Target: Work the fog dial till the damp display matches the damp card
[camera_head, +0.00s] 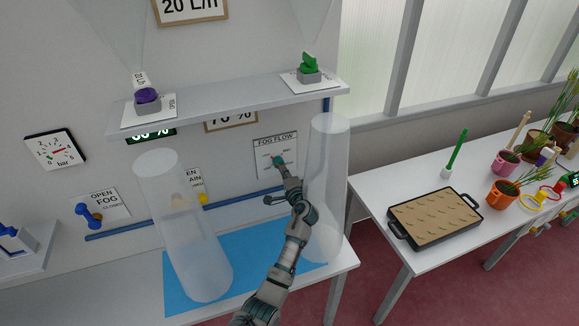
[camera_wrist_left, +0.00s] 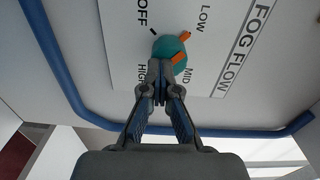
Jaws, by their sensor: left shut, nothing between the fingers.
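The fog dial is a teal knob (camera_wrist_left: 168,46) with orange marks on the FOG FLOW plate (camera_head: 275,145). OFF, LOW, MID and HIGH surround it in the left wrist view; the orange tip points toward LOW's side. My left gripper (camera_wrist_left: 160,80) is shut and empty, its fingertips at the knob's edge; I cannot tell whether they touch. In the head view it covers part of the knob (camera_head: 278,160). The green-lit damp display (camera_head: 152,135) and the framed damp card (camera_head: 231,121) are cut off by the shelf; the card seems to read 70 %, the display's digits are unclear. My right gripper is not in view.
The shelf (camera_head: 230,100) above holds a purple knob (camera_head: 147,97) and a green knob (camera_head: 309,66). Clear tubes stand on either side of my left arm, the right one (camera_head: 325,190) close to it. A blue rail (camera_head: 140,225) runs below the plate.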

